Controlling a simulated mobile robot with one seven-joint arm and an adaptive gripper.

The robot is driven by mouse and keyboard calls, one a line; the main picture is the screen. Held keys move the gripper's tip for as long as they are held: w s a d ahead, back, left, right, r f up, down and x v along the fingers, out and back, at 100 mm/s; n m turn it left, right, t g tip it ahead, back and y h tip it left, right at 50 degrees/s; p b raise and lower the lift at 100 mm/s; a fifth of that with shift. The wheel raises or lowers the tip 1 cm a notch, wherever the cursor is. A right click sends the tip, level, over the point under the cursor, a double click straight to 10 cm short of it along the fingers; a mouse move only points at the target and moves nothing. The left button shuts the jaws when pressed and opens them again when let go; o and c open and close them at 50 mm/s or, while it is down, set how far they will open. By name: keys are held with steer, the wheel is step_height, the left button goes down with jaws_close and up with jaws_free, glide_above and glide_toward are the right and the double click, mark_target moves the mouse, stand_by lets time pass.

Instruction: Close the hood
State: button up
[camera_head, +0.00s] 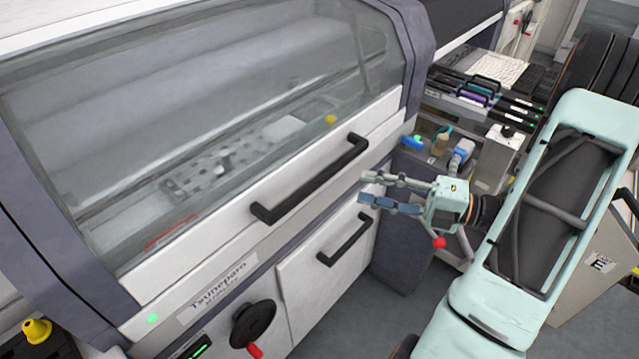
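The hood (200,110) is a large clear, greyish cover on the white machine at the left. It looks lowered, with its white front edge resting along the machine's front; I see no clear gap there. A black bar handle (311,180) is on that front edge. My gripper (362,187) is to the right of the handle, apart from it, with its fingers pointing left. The two fingers are spread a little and nothing shows between them.
A lower white door (325,265) has its own black handle (345,238). A black handwheel with a red knob (253,325) sticks out below the hood. A trolley with dark trays (485,95) and small items stands behind my arm. Grey floor (400,300) is clear below the gripper.

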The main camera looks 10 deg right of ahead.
mark_target(327, 178)
steer(key=x, duration=1)
steer(key=shift+w+a+r, duration=0.1)
steer(key=shift+w+a, duration=0.05)
steer(key=shift+w, duration=0.1)
jaws_close()
